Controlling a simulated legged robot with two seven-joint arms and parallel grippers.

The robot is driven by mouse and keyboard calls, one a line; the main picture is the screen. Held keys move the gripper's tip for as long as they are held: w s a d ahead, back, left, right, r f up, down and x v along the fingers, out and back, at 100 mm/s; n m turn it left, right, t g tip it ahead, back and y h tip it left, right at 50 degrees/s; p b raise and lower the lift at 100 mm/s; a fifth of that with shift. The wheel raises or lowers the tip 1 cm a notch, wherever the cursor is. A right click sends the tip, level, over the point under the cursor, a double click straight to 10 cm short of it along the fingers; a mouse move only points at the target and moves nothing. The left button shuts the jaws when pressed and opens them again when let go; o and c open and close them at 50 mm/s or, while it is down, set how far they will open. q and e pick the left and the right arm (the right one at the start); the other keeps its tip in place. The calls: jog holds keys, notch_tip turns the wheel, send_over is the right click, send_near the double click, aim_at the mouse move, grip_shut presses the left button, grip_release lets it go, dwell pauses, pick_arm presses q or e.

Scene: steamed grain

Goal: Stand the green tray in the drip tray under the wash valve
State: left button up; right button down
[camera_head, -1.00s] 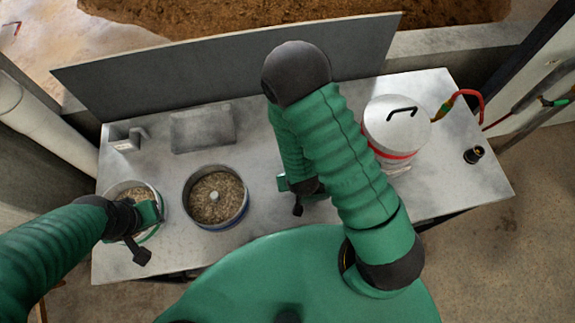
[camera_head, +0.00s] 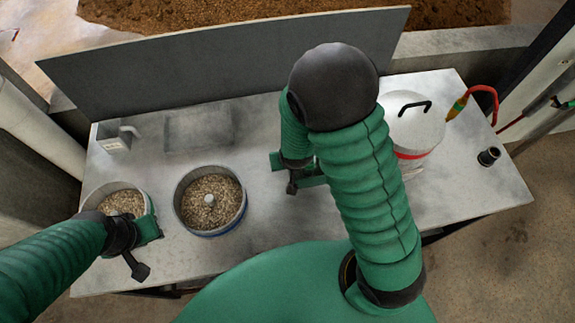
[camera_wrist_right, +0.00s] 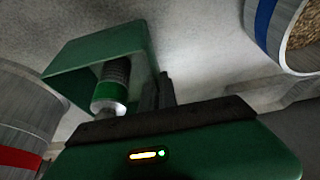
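A round metal pan of grain (camera_head: 122,203) stands at the left end of the steel table. A green edge showed low on it earlier, so it may be the green tray. My left gripper (camera_head: 150,228) is at its right, front rim; its fingertips are too small to judge. A shallow grey rectangular tray (camera_head: 199,131) lies behind the pans and may be the drip tray. I cannot make out the wash valve for certain. My right gripper (camera_head: 297,168) is low over the table's middle, partly behind my arm. The right wrist view shows its green bracket (camera_wrist_right: 95,55) and dark finger parts, with no clear gap.
A second grain pan with a blue band (camera_head: 208,204) stands right of the first. A small grey box (camera_head: 113,138) is at the back left. A lidded, red-banded pot (camera_head: 413,125) and a black fitting (camera_head: 488,156) stand right. A grey panel (camera_head: 220,62) rises behind.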

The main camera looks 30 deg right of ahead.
jog(key=shift+w+d+f, duration=0.1)
jog(key=shift+w, duration=0.35)
jog(key=f+b, duration=0.3)
jog(key=b, duration=0.1)
jog(key=shift+d+f, duration=0.3)
jog(key=shift+f, duration=0.1)
jog(key=shift+r, duration=0.15)
jog(key=shift+a, duration=0.1)
jog(key=c, duration=1.7)
grip_release()
jog(key=shift+a, duration=0.1)
